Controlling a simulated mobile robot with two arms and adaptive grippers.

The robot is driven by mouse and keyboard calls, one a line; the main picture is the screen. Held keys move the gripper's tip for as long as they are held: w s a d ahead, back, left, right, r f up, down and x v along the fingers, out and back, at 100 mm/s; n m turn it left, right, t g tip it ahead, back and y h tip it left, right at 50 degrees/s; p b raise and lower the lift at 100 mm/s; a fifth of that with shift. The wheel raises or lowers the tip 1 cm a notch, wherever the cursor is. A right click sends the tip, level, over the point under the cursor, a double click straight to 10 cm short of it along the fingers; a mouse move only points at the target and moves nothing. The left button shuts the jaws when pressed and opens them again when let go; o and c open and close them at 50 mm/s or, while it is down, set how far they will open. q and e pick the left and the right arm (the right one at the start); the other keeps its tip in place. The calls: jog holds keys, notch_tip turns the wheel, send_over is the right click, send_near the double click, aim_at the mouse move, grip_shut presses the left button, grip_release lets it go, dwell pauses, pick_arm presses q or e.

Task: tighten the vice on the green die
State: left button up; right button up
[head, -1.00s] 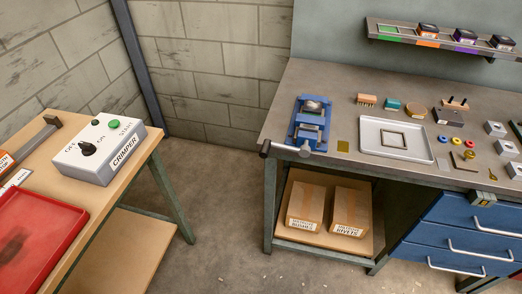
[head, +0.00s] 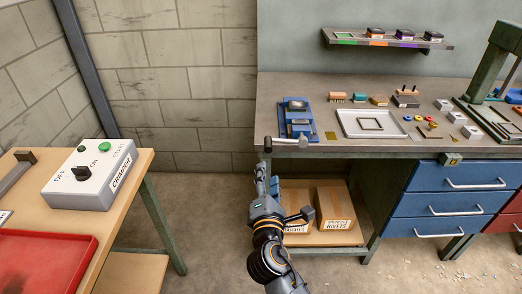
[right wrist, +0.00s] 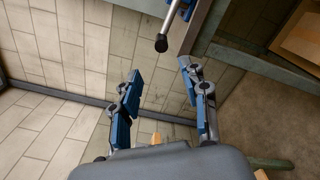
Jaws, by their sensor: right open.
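The blue vice (head: 297,122) stands on the left end of the grey workbench, with a greyish block between its jaws. I cannot make out a green die in it. Its handle bar (head: 288,141) sticks out past the bench's front edge. My right gripper (head: 262,174) is just below and in front of the handle, apart from it. In the right wrist view my right gripper (right wrist: 159,80) has its fingers spread and empty. The handle's dark knob (right wrist: 161,43) shows there beyond the fingertips. My left gripper is out of view.
A white tray (head: 348,128) and several small parts lie right of the vice. Cardboard boxes (head: 335,205) sit on the shelf below. The crimper box (head: 91,178) and a red tray (head: 40,262) are on the left table. Floor between the tables is open.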

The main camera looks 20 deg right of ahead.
aim_at(268, 145)
jog(key=p+x, duration=0.1)
jog(key=x, duration=1.2)
jog(key=shift+w+d+f, duration=0.1)
jog(key=shift+w+f, duration=0.05)
grip_shut()
